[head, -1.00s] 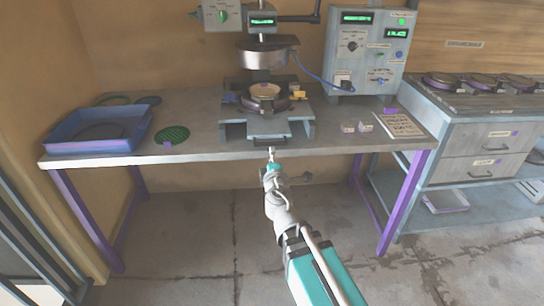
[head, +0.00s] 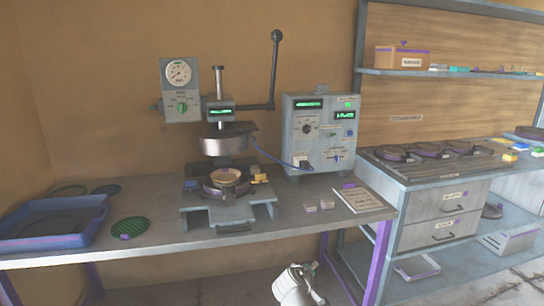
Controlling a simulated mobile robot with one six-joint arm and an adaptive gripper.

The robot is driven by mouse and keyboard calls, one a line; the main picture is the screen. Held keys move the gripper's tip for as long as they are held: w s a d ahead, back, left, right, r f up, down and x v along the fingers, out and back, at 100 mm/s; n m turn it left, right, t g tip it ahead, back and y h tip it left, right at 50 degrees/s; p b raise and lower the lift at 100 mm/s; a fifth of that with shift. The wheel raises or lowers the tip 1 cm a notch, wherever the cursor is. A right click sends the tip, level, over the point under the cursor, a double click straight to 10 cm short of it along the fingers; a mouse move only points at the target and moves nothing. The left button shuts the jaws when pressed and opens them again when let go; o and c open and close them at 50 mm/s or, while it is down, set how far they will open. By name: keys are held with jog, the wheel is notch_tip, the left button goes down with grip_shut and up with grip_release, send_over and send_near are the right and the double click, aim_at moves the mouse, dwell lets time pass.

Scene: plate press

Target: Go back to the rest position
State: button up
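Part of my arm, white, shows at the bottom edge of the head view in front of the table. My gripper itself is not in the frame, so its state cannot be seen. The plate press (head: 228,140) stands on the grey table (head: 150,256), with its lever raised upright. A round tan plate in a dark ring (head: 226,180) sits on the press's lower bed, below the raised upper head and apart from it.
A blue tray (head: 50,240) and a green mesh disc (head: 130,228) lie at the left. A control box (head: 322,130), two small blocks and a notepad (head: 358,198) are at the right. A drawer cabinet (head: 450,212) stands further right. Some floor in front is open.

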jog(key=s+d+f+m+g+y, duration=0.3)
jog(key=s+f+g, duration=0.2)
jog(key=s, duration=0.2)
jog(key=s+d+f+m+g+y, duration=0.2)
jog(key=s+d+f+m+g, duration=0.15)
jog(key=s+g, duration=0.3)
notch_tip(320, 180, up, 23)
jog(key=p, duration=2.3)
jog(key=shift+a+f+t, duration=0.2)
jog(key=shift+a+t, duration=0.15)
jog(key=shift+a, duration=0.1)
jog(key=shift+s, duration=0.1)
